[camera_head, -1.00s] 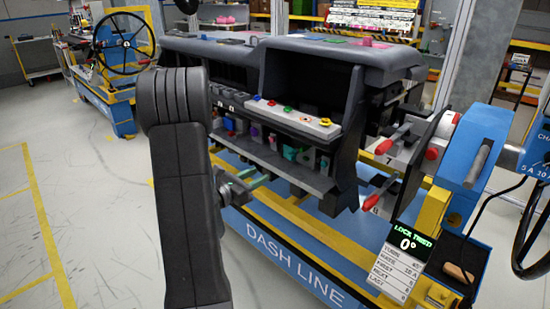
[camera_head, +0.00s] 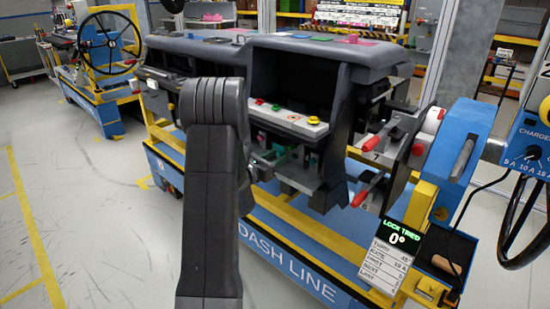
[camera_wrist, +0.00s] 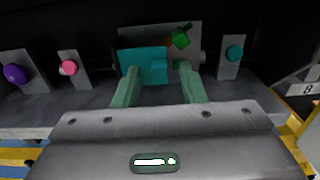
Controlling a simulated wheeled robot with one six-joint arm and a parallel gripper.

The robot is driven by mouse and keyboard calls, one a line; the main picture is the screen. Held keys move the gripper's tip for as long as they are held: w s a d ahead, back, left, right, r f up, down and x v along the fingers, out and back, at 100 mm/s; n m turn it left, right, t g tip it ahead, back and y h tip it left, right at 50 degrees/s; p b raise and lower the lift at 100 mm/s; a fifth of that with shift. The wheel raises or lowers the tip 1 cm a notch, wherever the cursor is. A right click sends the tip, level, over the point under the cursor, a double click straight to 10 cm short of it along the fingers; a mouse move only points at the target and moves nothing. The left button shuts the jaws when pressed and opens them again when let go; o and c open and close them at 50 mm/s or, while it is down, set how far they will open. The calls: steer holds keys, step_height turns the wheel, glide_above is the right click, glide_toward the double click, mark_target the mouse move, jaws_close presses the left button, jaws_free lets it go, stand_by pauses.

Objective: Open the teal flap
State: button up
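The teal flap (camera_wrist: 140,64) is in the wrist view, upright on a grey plate (camera_wrist: 150,36) under the dashboard. A green knob (camera_wrist: 180,39) sits on the same plate, at the flap's upper right. My gripper (camera_wrist: 157,71) is open, with its two pale green fingers apart and nothing visibly held between them. The left fingertip overlaps the flap's lower left in the picture; I cannot tell whether it touches. The right fingertip is right of the flap, below the green knob. In the head view my gripper (camera_head: 283,158) reaches the lower shelf, partly hidden by my arm.
A purple knob (camera_wrist: 15,73) and a pink knob (camera_wrist: 68,68) stand left of the flap, a teal knob (camera_wrist: 234,53) right. A button strip (camera_head: 290,117) is above the shelf. Red-handled levers (camera_head: 368,189) project at the right. The floor at left is clear.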

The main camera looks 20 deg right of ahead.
steer(key=shift+c, duration=0.2)
jaws_close()
steer(key=w+a+m+g+y+p, duration=0.2)
steer(key=m+g, duration=0.9)
steer(key=g, duration=0.6)
steer(key=shift+w+a+m+g+p, duration=0.35)
steer(key=shift+w+a+p, duration=0.25)
steer(key=shift+w+a, duration=0.6)
steer(key=shift+w, duration=0.1)
